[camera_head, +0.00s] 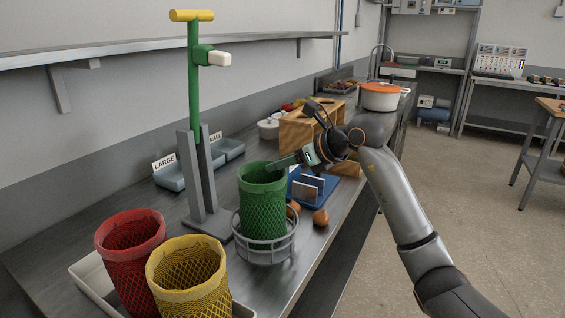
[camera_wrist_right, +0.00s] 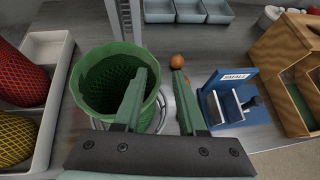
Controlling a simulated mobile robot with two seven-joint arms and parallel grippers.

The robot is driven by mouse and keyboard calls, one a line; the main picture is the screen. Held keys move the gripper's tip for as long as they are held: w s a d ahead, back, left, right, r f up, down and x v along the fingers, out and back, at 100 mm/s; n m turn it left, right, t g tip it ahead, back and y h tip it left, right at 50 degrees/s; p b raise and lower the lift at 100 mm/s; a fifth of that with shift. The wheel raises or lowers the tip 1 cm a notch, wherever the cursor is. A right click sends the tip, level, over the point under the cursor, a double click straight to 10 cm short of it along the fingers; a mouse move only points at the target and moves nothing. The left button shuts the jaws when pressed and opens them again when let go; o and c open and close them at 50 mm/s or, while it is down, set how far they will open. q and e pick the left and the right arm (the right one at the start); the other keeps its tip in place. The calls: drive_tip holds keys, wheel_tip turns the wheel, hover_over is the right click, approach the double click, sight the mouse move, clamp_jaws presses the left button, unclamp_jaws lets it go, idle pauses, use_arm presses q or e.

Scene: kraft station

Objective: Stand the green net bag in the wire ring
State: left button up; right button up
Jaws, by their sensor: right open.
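The green net bag (camera_head: 263,205) stands upright inside the wire ring (camera_head: 265,256) on the bench, with its mouth open upward. The ring surrounds its lower part. My right gripper (camera_head: 279,164) is open at the right side of the bag's rim. In the right wrist view one finger overlaps the bag (camera_wrist_right: 112,80) at its rim and the other is outside it; I cannot tell whether either touches. Part of the wire ring shows beside the bag (camera_wrist_right: 161,115) there. My left gripper is not in view.
Red (camera_head: 130,250) and yellow (camera_head: 190,278) net bags stand in a pale tray (camera_head: 84,276) at front left. A green-topped post (camera_head: 194,90) rises behind the ring. Onions (camera_head: 321,217) and a blue sorting stand (camera_head: 325,179) lie close right, before a wooden box (camera_head: 296,133).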

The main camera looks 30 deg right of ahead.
drive_tip(key=shift+r, duration=0.1)
drive_tip(key=v, duration=1.2)
drive_tip(key=shift+r+b, duration=0.25)
drive_tip(key=shift+b, duration=0.15)
